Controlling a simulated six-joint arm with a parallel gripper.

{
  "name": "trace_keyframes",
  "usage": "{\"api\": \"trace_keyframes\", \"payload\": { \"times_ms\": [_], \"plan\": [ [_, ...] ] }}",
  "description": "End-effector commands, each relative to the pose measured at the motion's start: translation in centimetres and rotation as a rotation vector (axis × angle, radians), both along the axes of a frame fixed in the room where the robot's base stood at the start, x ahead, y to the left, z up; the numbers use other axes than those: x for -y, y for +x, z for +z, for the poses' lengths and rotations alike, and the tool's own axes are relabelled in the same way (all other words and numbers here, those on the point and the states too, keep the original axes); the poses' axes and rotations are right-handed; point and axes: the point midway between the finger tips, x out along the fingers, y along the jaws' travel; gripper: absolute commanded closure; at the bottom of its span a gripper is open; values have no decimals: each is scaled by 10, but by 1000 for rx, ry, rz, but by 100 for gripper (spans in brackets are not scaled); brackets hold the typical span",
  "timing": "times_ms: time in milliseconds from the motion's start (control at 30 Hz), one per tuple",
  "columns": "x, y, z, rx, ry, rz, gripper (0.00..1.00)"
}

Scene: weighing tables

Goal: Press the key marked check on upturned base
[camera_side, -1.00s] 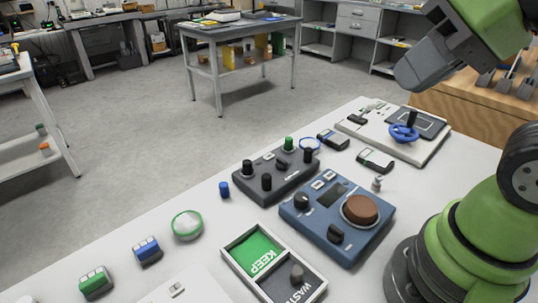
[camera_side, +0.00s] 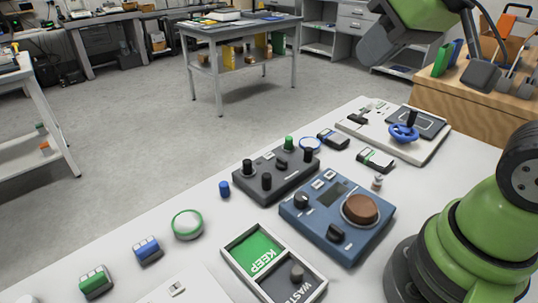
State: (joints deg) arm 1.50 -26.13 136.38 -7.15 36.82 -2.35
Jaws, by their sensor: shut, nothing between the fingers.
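A dark grey box (camera_side: 262,192) with upright posts at its corners stands on the white table. It looks like the upturned base. One rear post (camera_side: 289,142) is green-topped. A small dark raised part (camera_side: 282,162) sits between the posts, and no check marking can be read. In front of it stands a blue console (camera_side: 310,222) with a dark display (camera_side: 332,191), two pale keys (camera_side: 318,184), dark knobs and a round brown pad (camera_side: 361,209). My gripper's fingers do not show.
A tray marked KEEP and WASTE (camera_side: 238,268) lies in front of the console. A pale board with a blue handwheel (camera_side: 404,133) stands at the back right. A blue cylinder (camera_side: 224,189) and a green-rimmed round dish (camera_side: 187,224) are left of the box. My arm's base fills the right.

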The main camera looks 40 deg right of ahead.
Motion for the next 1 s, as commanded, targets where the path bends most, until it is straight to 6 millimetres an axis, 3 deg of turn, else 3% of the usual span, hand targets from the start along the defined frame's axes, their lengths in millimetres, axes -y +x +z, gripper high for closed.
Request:
{"api": "trace_keyframes", "payload": {
  "times_ms": [100,367,600,800,1000],
  "plan": [
    [14,40,-7,11,-137,74,100],
    [31,121,-39,53,-396,310,100],
    [32,182,-95,102,-558,586,100],
    [24,208,-144,154,-621,790,100],
    [18,216,-170,188,-639,895,100]
  ]
}}
